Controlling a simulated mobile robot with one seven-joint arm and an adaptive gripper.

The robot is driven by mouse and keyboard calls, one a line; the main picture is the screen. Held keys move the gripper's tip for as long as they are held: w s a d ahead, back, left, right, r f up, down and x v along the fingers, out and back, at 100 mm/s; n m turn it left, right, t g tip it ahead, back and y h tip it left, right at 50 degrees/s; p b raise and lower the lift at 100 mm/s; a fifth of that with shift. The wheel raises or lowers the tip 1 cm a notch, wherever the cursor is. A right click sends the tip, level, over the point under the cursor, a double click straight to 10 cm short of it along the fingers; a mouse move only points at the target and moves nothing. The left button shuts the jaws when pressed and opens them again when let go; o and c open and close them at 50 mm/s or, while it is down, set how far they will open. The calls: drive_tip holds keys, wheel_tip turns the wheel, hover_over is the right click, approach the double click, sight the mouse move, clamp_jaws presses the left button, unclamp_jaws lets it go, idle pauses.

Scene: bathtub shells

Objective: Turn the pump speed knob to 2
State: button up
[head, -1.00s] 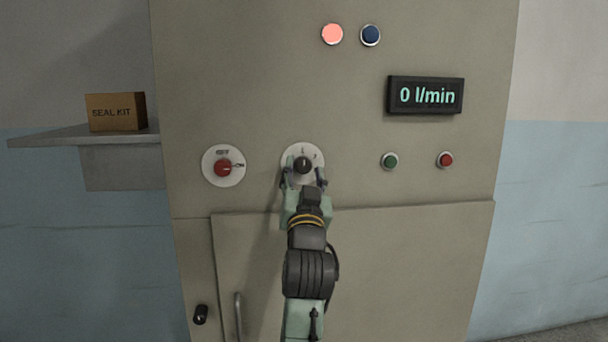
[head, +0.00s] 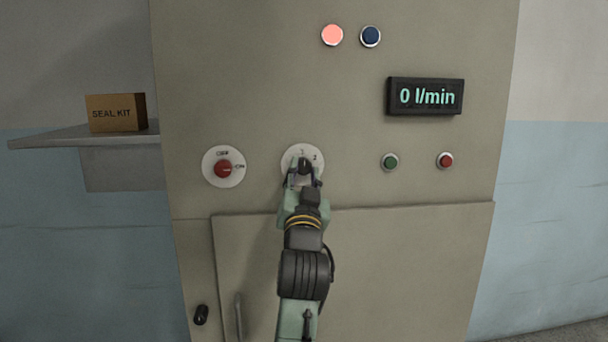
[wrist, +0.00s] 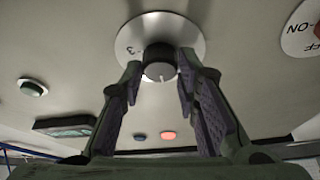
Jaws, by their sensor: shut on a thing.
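The pump speed knob (head: 304,166) is a dark round knob on a pale round plate (head: 290,157), on the front of a beige cabinet. Numbers 1, at the top, and 2, at the upper right, show on the plate. In the wrist view the knob (wrist: 160,70) has a white mark, and this view is upside down against the head view. The mark points roughly toward the top of the cabinet, near 1. My gripper (head: 303,176) is shut on the knob, one finger on each side. The fingers hide the lower part of the plate in the head view.
A red OFF/ON knob (head: 223,169) is close on the left. Green (head: 390,162) and red (head: 445,160) buttons are on the right. A display (head: 425,96) reads 0 l/min. A red lamp (head: 332,35) glows above. A shelf with a SEAL KIT box (head: 115,112) stands left.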

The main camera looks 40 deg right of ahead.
drive_tip(key=m+g, duration=0.1)
drive_tip(key=m, duration=0.1)
drive_tip(key=m+g+h+p, duration=0.1)
drive_tip(key=m, duration=0.1)
drive_tip(key=m+h, duration=0.1)
drive_tip(key=m, duration=0.1)
drive_tip(key=shift+w+a+r+m+g+p, duration=0.2)
drive_tip(key=shift+a+r+m+g+p, duration=0.05)
drive_tip(key=shift+m+g+p, duration=0.15)
drive_tip(key=m+g, duration=0.1)
drive_tip(key=m, duration=0.2)
drive_tip(key=m+g+p, duration=0.1)
drive_tip(key=m+g, duration=0.1)
drive_tip(key=m, duration=0.1)
drive_tip(key=shift+r+m, duration=0.1)
drive_tip(key=shift+m, duration=0.3)
drive_tip(key=o, duration=1.2)
drive_tip(key=shift+c, duration=0.2)
drive_tip(key=shift+a, duration=0.15)
drive_tip(key=v, duration=1.2)
drive_tip(key=shift+r, duration=0.15)
